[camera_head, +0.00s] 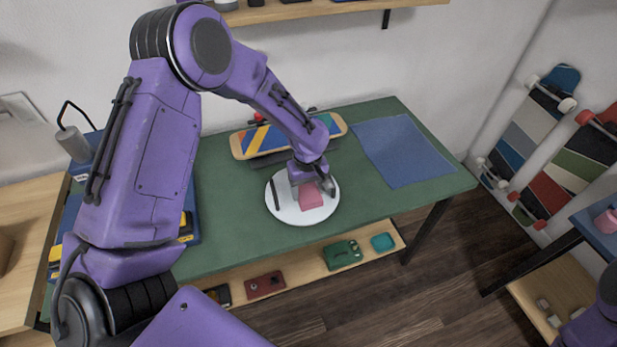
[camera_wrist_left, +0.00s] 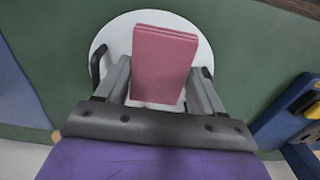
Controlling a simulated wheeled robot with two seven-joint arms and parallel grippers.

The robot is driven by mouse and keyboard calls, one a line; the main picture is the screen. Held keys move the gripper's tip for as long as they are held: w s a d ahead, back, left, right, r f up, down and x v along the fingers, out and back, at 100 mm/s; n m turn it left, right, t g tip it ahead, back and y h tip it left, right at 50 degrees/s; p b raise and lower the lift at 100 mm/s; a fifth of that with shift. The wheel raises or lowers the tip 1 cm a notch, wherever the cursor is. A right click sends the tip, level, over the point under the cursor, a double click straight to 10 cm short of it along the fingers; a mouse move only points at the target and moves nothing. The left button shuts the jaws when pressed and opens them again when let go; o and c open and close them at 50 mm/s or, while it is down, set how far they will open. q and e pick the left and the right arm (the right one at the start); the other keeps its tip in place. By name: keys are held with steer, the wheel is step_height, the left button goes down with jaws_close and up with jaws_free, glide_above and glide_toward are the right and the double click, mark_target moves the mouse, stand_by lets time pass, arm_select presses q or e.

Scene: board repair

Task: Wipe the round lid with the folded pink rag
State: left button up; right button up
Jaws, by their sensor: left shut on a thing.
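The round white lid (camera_head: 286,209) lies flat on the green table, with a dark bar near its left edge. The lid also shows under the gripper in the left wrist view (camera_wrist_left: 118,38), with dark pieces at both sides. The folded pink rag (camera_head: 311,199) is over the lid's middle; it also shows in the left wrist view (camera_wrist_left: 164,62). My left gripper (camera_head: 311,182) is shut on the rag, with a finger on each side of it. I cannot tell whether the rag presses on the lid. My right gripper is not in view.
A striped skateboard deck (camera_head: 262,138) lies behind the lid. A blue mat (camera_head: 405,150) covers the table's right part. A blue and yellow case (camera_head: 190,222) is at the left, partly behind my arm. A lower shelf (camera_head: 305,268) holds small items. Green table is bare right of the lid.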

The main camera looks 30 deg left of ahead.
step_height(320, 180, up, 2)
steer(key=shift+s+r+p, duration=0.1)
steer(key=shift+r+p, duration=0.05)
steer(key=shift+p, duration=0.6)
